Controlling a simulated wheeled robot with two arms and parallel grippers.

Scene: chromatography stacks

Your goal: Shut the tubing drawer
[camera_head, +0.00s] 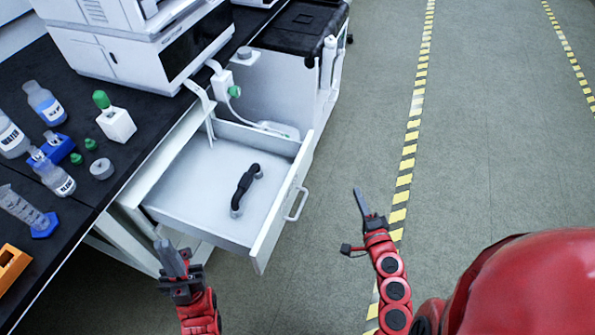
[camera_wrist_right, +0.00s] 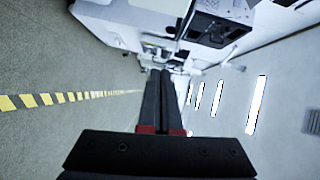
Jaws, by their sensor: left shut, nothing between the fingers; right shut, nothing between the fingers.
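The tubing drawer (camera_head: 215,180) is a white drawer standing open from under the black bench in the head view. Its front panel with a bar handle (camera_head: 297,205) faces right. A black curved piece (camera_head: 246,186) lies inside it. My left gripper (camera_head: 165,248) is shut and empty, near the drawer's lower left, in front of its near side. My right gripper (camera_head: 360,197) is shut and empty, to the right of the handle and apart from it. In the right wrist view its closed fingers (camera_wrist_right: 160,85) point away from the camera, with nothing between them.
The black bench top (camera_head: 120,165) carries bottles, a green-capped white container (camera_head: 116,122) and a white instrument (camera_head: 150,45). The grey floor (camera_head: 500,130) to the right is clear, with yellow-black tape.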

